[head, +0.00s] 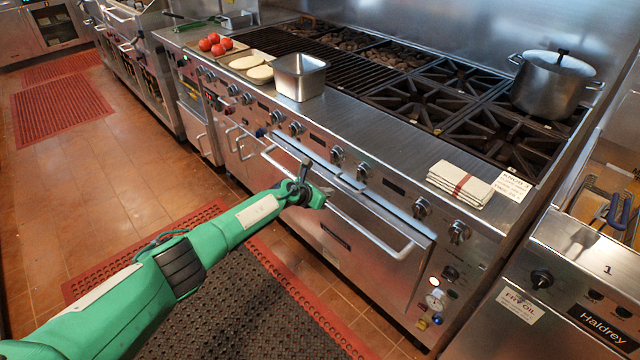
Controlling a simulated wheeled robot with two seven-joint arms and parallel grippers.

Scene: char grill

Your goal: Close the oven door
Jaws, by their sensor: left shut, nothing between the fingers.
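The oven door (365,262) is the wide steel front low on the range, with a long bar handle (365,232) across its top. A strip of the door's top edge shows below the knobs, so it looks tilted slightly outward; the exact gap is hard to tell. My left gripper (318,197) is at the end of the green arm, shut and empty, in front of the door near the middle of the handle. It hides part of the handle, and I cannot tell whether it touches it. My right gripper is not in view.
Knobs (421,208) line the range front above the door. A steel pot (553,84), a folded towel (460,184), a steel pan (299,77) and trays with tomatoes (215,43) stand on top. A fryer (560,290) adjoins at right. The floor at left is clear, with mats.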

